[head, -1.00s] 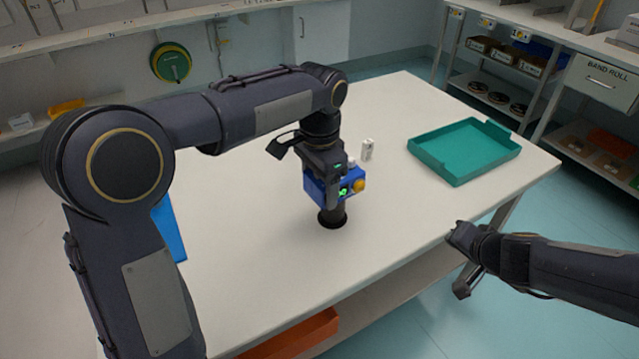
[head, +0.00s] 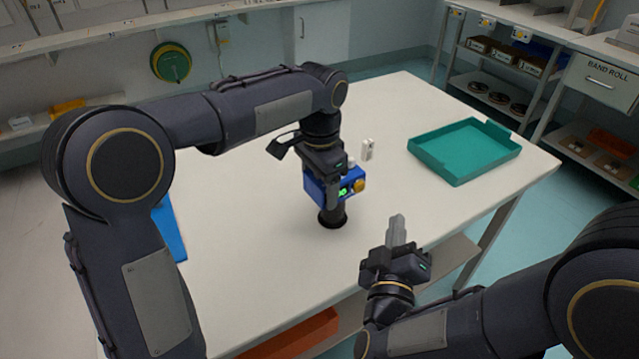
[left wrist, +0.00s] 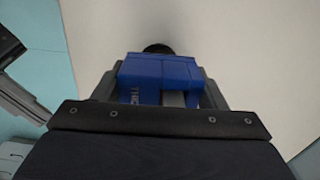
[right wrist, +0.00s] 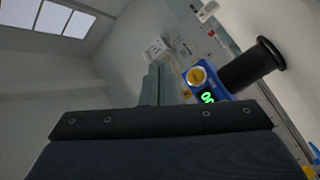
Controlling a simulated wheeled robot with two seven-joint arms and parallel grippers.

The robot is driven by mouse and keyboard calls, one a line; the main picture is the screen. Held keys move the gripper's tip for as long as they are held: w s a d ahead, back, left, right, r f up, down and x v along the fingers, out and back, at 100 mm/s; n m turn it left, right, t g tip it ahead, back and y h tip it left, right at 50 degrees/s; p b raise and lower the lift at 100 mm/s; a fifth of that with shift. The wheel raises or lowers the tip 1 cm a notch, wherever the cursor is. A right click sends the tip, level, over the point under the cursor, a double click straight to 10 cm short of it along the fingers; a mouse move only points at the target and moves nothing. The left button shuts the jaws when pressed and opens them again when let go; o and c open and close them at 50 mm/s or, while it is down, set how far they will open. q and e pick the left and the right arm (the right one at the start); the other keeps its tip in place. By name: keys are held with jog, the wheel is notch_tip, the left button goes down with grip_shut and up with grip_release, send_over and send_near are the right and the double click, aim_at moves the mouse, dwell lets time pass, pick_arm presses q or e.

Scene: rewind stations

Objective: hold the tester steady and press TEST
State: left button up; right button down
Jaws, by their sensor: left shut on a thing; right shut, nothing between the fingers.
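The tester is a blue box (head: 316,190) with a lit green display (head: 343,192) and a round yellow button (head: 359,184) on its front. It sits on a black round stand (head: 332,217) on the white table. My left gripper (head: 333,187) is shut on the tester from above, and the left wrist view shows the blue body (left wrist: 155,72) between its fingers. My right gripper (head: 397,226) is shut and empty, in front of the tester to the lower right, apart from it. The right wrist view shows the yellow button (right wrist: 197,76) beyond the right fingers (right wrist: 160,84).
A teal tray (head: 464,178) lies at the right. A blue flat item (head: 169,230) is partly hidden behind my left arm. An orange bin (head: 292,335) is under the table.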

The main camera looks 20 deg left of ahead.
jog(key=w+a, duration=0.5)
jog(key=a, duration=0.1)
jog(key=shift+w+a, duration=0.15)
jog(key=shift+w, duration=0.05)
dwell(2.0)
jog(key=shift+w+a, duration=0.25)
jog(key=shift+a, duration=0.1)
jog(key=shift+s+d, duration=0.3)
jog(key=shift+d, duration=0.05)
dwell(0.4)
jog(key=s+d, duration=0.4)
jog(key=shift+d, duration=0.3)
